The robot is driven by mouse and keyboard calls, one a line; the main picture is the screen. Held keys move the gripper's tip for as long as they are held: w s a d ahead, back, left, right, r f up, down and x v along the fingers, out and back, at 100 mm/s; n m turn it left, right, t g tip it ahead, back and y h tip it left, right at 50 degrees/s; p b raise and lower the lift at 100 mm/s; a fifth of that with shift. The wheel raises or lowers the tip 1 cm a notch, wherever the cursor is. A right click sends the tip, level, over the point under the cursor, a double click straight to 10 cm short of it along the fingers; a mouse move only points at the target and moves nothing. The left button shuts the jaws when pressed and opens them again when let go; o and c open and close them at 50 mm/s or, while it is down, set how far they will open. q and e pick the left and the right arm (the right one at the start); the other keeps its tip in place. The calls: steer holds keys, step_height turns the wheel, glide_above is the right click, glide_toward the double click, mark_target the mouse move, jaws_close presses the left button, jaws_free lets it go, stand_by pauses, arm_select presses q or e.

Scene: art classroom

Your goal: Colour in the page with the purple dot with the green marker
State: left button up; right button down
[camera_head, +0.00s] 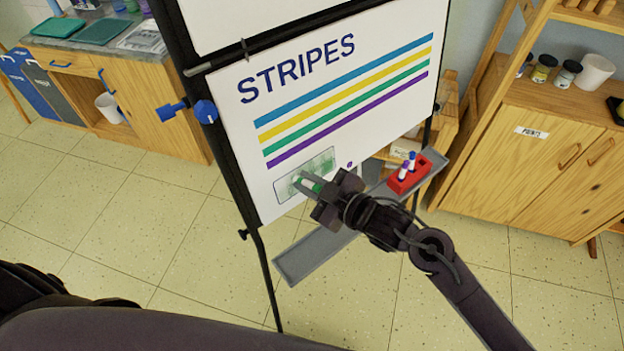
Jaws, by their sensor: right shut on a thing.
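The page with the purple dot (283,192) is a small sheet low on the large "STRIPES" poster (341,136). The purple dot (349,165) sits at its lower right. Green scribble covers part of the sheet's middle and right. My right gripper (312,188) is shut on the green marker (311,184), with the marker's front end at the page; whether its tip touches cannot be told. The gripper hides the page's lower right part. My left gripper is out of view; only a dark part of my body shows at the lower left.
A grey easel tray (300,257) runs below the poster. A red holder (418,174) with a few markers stands on its right part. A wooden cabinet (535,165) is at the right, and a counter with trays at the upper left.

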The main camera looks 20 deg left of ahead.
steer(key=shift+s+a, duration=0.35)
steer(key=shift+s, duration=0.05)
steer(key=shift+s+a+r, duration=0.1)
steer(key=shift+s+a, duration=0.55)
steer(key=shift+s, duration=0.15)
steer(key=shift+s, duration=0.1)
steer(key=shift+s+a, duration=0.45)
steer(key=shift+s, duration=0.15)
steer(key=shift+p, duration=0.3)
steer(key=s+p+v, duration=0.1)
steer(key=p+v, duration=0.2)
steer(key=v, duration=0.4)
steer(key=shift+a+f+p, duration=0.2)
steer(key=shift+a+p, duration=0.05)
steer(key=shift+p, duration=0.1)
